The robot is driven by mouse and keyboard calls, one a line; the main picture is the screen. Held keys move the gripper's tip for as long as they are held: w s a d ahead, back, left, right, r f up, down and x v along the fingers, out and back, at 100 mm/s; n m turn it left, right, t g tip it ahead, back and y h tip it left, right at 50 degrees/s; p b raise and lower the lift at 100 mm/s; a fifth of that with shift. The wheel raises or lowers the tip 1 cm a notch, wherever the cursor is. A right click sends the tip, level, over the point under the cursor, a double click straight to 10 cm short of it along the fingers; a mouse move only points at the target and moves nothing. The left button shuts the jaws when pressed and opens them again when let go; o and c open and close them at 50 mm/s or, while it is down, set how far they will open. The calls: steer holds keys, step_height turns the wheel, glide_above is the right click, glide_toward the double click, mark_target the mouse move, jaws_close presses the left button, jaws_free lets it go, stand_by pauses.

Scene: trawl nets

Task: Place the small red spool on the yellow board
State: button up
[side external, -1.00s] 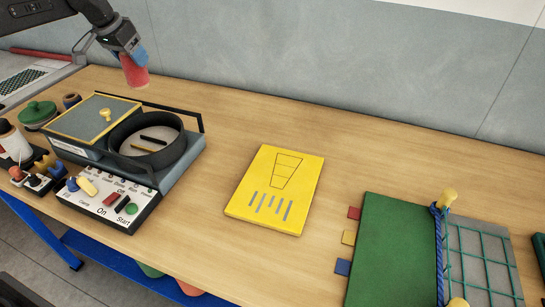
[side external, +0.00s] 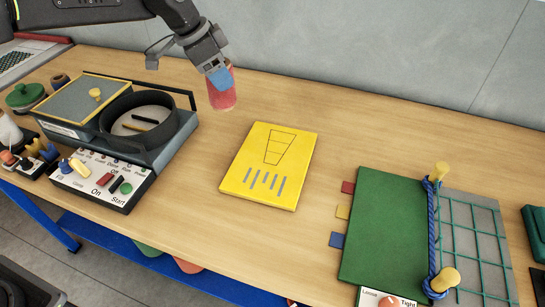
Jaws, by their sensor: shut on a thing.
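The small red spool (side external: 223,97) is held upright in my gripper (side external: 220,78), whose blue fingers are shut on its upper part. It hangs above the table between the grey machine and the yellow board, up and to the left of the board in the picture. The yellow board (side external: 252,188) lies flat in the middle of the table, with a dark tapered outline and several grey-blue stripes printed on it. Nothing lies on it. The spool's far side is hidden.
A grey machine with a round black-rimmed pan (side external: 185,122) and a control panel (side external: 100,182) stands at the left. A green board (side external: 390,230) with a net, blue rope and yellow pegs lies at the right. Bare wooden table (side external: 215,150) surrounds the yellow board.

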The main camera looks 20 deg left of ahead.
steer(key=shift+d+f, duration=1.95)
steer(key=shift+f, duration=0.25)
steer(key=shift+d+f, duration=1.9)
steer(key=shift+f, duration=0.25)
steer(key=shift+d+f, duration=1.95)
steer(key=shift+f, duration=0.25)
steer(key=shift+f, duration=0.1)
steer(key=o, duration=1)
steer(key=shift+f, duration=0.1)
steer(key=shift+r, duration=0.4)
steer(key=v, duration=1.1)
steer(key=shift+a+r, duration=0.1)
steer(key=shift+r, duration=0.2)
